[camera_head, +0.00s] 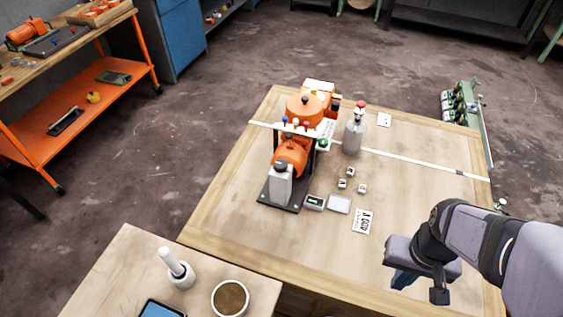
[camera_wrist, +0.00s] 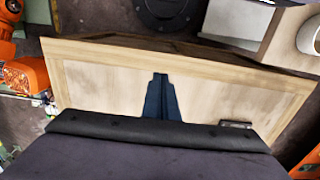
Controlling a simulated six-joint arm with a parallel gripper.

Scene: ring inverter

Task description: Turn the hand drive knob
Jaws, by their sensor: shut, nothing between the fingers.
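The orange machine (camera_head: 289,158) stands on a dark base plate on the wooden table (camera_head: 410,185), left of the table's middle. It has a rounded orange top, small coloured balls along a white bar and a pale block at its front. I cannot tell which part is the hand drive knob. My gripper (camera_head: 402,279) is over the table's front right part, well apart from the machine. Its dark blue fingers are shut and empty in the wrist view (camera_wrist: 160,78), over bare wood. Orange parts (camera_wrist: 24,75) show at that view's left edge.
A grey bottle with a red cap (camera_head: 354,135) stands right of the machine. Small cubes, a display box (camera_head: 314,202) and cards (camera_head: 363,221) lie in front of it. A white strip crosses the table behind. A side table (camera_head: 130,275) holds a cup (camera_head: 230,298). The table's right side has free room.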

